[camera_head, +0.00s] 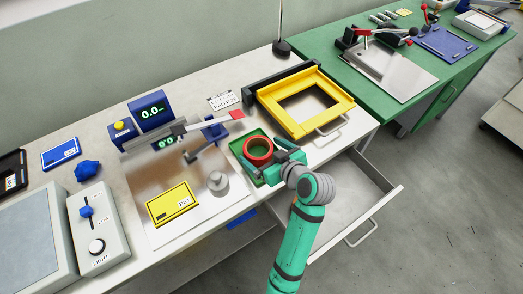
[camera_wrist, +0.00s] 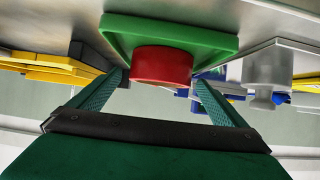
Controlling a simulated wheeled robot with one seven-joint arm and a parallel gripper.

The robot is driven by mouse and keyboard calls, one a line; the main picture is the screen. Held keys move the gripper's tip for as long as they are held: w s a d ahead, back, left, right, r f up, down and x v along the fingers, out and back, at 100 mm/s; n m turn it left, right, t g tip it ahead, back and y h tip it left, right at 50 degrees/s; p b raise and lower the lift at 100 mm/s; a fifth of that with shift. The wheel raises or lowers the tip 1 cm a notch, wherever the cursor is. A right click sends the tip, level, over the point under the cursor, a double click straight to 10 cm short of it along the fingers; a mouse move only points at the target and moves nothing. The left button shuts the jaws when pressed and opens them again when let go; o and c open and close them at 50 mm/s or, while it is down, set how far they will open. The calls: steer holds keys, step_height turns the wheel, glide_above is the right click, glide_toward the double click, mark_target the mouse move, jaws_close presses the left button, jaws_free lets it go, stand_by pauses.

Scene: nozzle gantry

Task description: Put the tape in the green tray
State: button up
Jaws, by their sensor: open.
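The tape is a red ring (camera_head: 258,151). It sits in the green tray (camera_head: 240,146) on the light workbench, in the head view. In the wrist view the red tape (camera_wrist: 161,66) shows against the green tray (camera_wrist: 222,45). My gripper (camera_head: 270,163) is at the tray's near right side, with its fingers around the tape. In the wrist view the fingers (camera_wrist: 161,82) stand apart, one on each side of the tape, with a gap to it. My gripper is open.
A yellow frame (camera_head: 343,105) stands right of the tray. A metal weight (camera_head: 218,183) and a yellow case (camera_head: 173,204) lie to its left. A red-tipped lever (camera_head: 237,114) is just behind the tray. An open drawer (camera_head: 345,190) sticks out below the bench edge.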

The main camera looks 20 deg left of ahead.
steer(key=v, duration=1.1)
